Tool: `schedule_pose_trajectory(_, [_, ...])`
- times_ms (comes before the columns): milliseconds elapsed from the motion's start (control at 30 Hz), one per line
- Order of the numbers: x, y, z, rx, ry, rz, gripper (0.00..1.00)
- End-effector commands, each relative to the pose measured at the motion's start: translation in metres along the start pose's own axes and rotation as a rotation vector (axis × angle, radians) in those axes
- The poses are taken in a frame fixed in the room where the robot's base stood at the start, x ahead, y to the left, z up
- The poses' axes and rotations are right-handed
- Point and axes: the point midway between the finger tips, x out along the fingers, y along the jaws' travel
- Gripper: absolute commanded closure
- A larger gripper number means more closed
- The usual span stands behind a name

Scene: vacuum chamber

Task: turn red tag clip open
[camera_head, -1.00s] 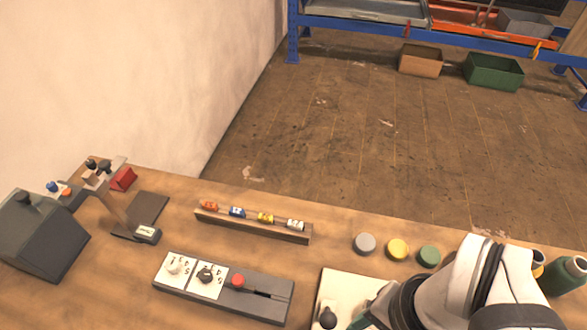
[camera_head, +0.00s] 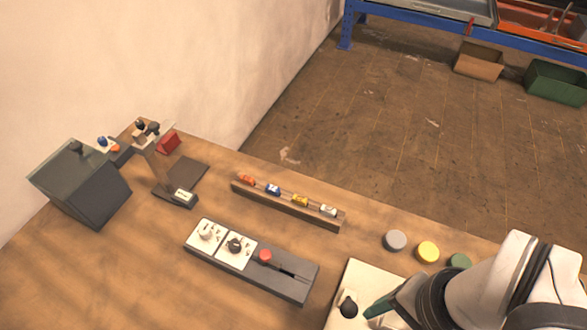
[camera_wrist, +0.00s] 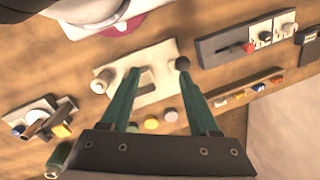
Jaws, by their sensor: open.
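The red tag clip (camera_head: 247,180) sits at the left end of a wooden rail (camera_head: 290,214), beside blue, yellow and white clips. In the wrist view the red clip (camera_wrist: 277,79) is at the right end of the rail, to the right of my fingers. My gripper (camera_wrist: 158,72) is open with green fingers and nothing between them but a view of the pale plate (camera_wrist: 112,74). In the head view my gripper (camera_head: 378,308) is at the lower right, by that plate, well away from the red clip. One fingertip overlaps the plate's black knob in the wrist view; contact cannot be told.
A grey panel (camera_head: 292,294) with white dials and a red-knobbed slider lies in front of the rail. Grey, yellow and green round caps (camera_head: 427,252) stand right of it. A dark box (camera_head: 80,188) stands at far left. Bare wood surrounds the rail.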

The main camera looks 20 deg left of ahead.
Motion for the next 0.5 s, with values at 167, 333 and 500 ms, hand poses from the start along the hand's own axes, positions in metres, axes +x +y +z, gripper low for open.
schedule_pose_trajectory(167, [-0.014, -0.096, -0.025, -0.520, -0.015, 0.083, 0.39])
schedule_pose_trajectory(333, [0.004, -0.213, 0.007, -1.034, -0.010, 0.147, 0.39])
schedule_pose_trajectory(500, [0.021, -0.252, 0.035, -1.215, -0.003, 0.166, 0.39])
